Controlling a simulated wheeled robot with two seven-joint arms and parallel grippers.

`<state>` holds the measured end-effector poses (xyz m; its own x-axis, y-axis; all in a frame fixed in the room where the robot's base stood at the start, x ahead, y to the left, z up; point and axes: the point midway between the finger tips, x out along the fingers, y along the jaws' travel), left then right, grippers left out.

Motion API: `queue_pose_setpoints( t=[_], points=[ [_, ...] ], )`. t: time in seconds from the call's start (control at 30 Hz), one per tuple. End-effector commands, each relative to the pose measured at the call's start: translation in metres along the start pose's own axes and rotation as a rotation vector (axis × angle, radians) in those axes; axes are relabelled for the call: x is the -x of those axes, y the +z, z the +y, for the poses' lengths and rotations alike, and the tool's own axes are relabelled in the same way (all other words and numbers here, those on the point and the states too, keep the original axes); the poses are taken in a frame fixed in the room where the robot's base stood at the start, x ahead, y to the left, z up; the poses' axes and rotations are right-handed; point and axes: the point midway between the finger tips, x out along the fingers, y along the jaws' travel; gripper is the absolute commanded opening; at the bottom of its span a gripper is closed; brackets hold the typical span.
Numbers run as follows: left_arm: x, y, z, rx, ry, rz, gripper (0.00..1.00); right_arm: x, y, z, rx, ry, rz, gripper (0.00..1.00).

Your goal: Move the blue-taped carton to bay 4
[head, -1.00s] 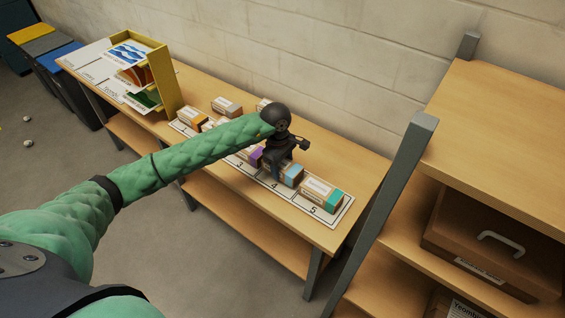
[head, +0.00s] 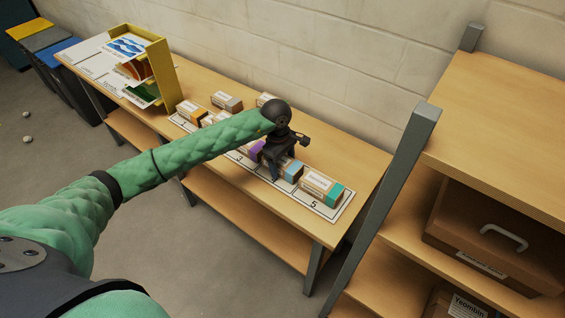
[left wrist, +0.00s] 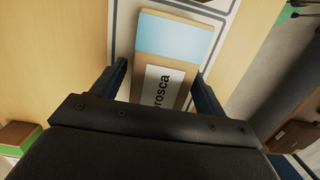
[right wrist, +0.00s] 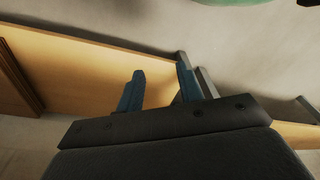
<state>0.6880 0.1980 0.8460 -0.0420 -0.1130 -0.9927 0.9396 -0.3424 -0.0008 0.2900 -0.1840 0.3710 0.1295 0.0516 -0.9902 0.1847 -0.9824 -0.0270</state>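The blue-taped carton (head: 292,172) sits on the numbered strip (head: 340,208) between the purple-taped and teal-taped cartons, in the place before bay 5. It also shows in the left wrist view (left wrist: 174,40), with pale blue tape at its far end and a white label. My left gripper (head: 282,172) is down at this carton. Its fingers (left wrist: 160,85) stand apart on either side of the carton's near end, with a gap on the left side. The gripper hides part of the carton and the bay 4 number. My right gripper (right wrist: 158,80) is open and empty, away from the cartons.
The teal-taped carton (head: 323,188) is close on the right in bay 5; the purple-taped carton (head: 256,150) is close on the left. Loose cartons (head: 227,102) stand behind the strip. A yellow rack (head: 165,75) is further left. A shelf post (head: 400,180) rises at right.

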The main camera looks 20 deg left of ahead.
Motion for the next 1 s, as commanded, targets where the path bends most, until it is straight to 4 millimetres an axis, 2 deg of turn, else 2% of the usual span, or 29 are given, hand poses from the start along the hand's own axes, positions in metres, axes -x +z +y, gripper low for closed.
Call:
queue_pose_setpoints(
  t=[0.33,0.47,0.63,1.0],
  points=[
    [0.000,0.000,0.000,0.000,0.000,0.000,0.80,0.002,-0.001,0.000,0.000,0.000,0.000,0.36],
    [0.000,0.000,0.000,0.000,0.000,0.000,0.80,0.011,-0.003,-0.002,-0.002,-0.003,-0.002,0.36],
    [0.001,0.000,0.000,0.000,0.001,0.000,0.80,0.037,-0.010,-0.006,-0.005,-0.010,-0.009,0.36],
    [0.053,-0.001,0.001,0.000,0.003,0.001,0.80,0.098,-0.040,-0.017,-0.007,-0.024,-0.009,0.36]
  ],
)
